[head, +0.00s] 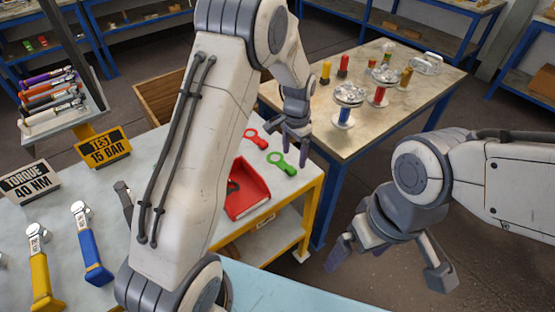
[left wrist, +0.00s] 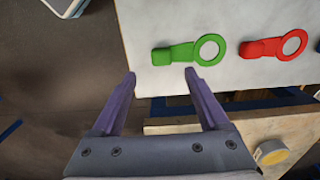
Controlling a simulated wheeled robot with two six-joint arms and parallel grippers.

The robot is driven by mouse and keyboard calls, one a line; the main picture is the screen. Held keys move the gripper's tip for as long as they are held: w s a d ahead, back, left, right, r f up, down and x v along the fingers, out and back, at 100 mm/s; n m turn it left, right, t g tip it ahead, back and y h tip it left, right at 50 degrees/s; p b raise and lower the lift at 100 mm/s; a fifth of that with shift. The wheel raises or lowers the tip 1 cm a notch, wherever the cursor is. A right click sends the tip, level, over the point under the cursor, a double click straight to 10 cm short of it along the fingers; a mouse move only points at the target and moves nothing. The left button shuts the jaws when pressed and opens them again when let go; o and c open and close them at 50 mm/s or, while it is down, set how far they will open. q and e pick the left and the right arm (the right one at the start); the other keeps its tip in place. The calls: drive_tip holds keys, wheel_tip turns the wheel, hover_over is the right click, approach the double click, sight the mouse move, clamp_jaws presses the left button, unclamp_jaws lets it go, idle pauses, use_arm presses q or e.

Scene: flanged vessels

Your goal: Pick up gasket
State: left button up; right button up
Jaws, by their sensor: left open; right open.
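A green gasket (head: 281,164), a ring with a tab, lies flat on the white-topped cart. A red gasket (head: 257,139) of the same shape lies beside it. My left gripper (head: 296,148) is open and empty, near the green gasket. In the left wrist view, the green gasket's tab (left wrist: 173,54) is just beyond the open left fingertips (left wrist: 160,76), its ring lying to the right. The red gasket (left wrist: 262,48) is further right there. My right gripper (head: 390,266) is open and empty over the floor at the right, away from the cart.
A red tray (head: 247,190) sits on the cart (head: 310,178), partly hidden by my left arm. A wooden-topped table (head: 340,98) with flanged vessels stands behind.

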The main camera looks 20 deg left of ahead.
sight(291, 169)
use_arm(q)
drive_tip(key=f, duration=0.3)
drive_tip(key=f+p, duration=0.1)
drive_tip(key=f, duration=0.1)
drive_tip(key=shift+s+a+f, duration=0.1)
drive_tip(key=shift+a+f, duration=0.2)
drive_tip(key=c, duration=1.2)
drive_tip(key=shift+r, duration=0.1)
